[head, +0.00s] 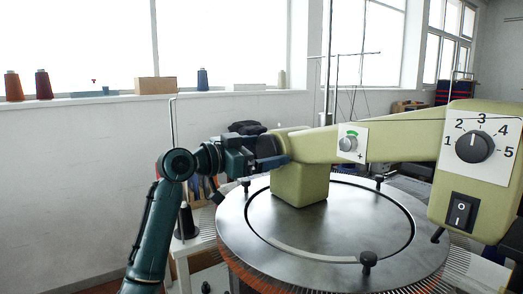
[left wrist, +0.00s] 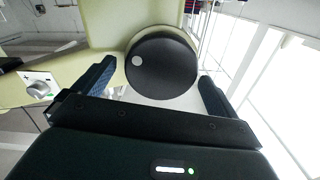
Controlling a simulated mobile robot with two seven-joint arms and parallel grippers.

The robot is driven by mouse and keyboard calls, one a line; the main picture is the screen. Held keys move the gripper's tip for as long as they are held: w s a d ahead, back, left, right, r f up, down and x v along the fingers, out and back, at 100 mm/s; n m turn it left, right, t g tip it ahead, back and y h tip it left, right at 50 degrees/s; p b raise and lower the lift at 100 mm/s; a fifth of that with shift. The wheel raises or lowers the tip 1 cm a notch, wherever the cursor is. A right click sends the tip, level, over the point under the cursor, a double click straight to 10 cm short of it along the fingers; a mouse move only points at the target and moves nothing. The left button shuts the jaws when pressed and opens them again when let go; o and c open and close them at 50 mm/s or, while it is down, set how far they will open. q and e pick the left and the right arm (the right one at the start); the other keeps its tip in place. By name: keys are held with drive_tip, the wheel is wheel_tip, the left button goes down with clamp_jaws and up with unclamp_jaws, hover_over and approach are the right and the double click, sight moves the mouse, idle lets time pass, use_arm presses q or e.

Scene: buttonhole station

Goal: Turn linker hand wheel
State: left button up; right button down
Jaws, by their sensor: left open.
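The linker hand wheel (left wrist: 160,68) is a black round disc with a white dot on its upper left face. It sits on the end of the pale green machine body. My left gripper (left wrist: 156,92) is open, one finger on each side of the wheel in the left wrist view. The wheel shows between the fingers; I cannot tell whether they reach around its rim, and no contact is visible. In the head view the left gripper (head: 272,161) is at the left end of the machine arm (head: 390,142). My right gripper is not in view.
A round metal dial plate (head: 335,225) with black knobs lies below the machine arm. A control head (head: 484,170) with a numbered dial and a power switch is at right. A small knob plate (head: 352,143) is on the arm. Thread cones (head: 43,85) stand on the windowsill.

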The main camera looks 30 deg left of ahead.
use_arm(q)
drive_tip(key=c, duration=1)
